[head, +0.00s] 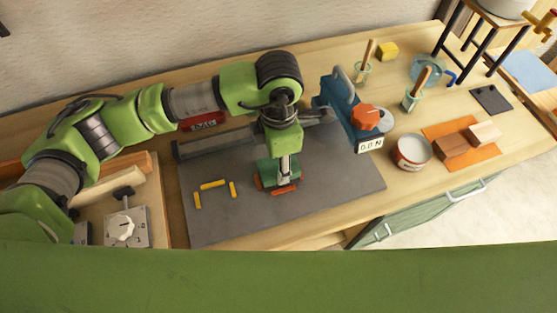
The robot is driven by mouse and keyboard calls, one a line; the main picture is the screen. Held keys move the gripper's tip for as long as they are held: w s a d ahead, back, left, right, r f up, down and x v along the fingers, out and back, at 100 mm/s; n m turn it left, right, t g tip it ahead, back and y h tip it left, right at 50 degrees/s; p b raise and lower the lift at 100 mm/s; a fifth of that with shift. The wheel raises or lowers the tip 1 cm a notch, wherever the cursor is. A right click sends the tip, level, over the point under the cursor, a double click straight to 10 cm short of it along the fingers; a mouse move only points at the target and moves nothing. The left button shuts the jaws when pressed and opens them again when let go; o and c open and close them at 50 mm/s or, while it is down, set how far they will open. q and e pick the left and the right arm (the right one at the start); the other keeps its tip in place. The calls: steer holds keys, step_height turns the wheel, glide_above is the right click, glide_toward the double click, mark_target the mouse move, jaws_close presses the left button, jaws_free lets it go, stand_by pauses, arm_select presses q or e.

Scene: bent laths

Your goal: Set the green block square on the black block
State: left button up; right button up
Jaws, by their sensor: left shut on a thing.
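My left gripper (284,178) points down over the grey mat (340,185), near its middle. It is shut on the green block (266,171), a dark green piece that is largely covered by the gripper. Orange parts show low around the block; I cannot tell what they belong to. I cannot make out the black block; it may be hidden under the green block and gripper. Whether the green block touches anything below cannot be told. My right gripper is not in view.
A blue device (336,92) with an orange knob and a "0.0 N" display stands at the mat's back right. Yellow strips (213,184) mark the mat's left part. A white-and-red tub (412,152) and wooden blocks on an orange mat (488,152) are at right.

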arm_select(q)
steer(key=shift+f, duration=0.2)
steer(key=o, duration=1.2)
step_height(320, 180, up, 12)
steer(key=shift+r, duration=0.1)
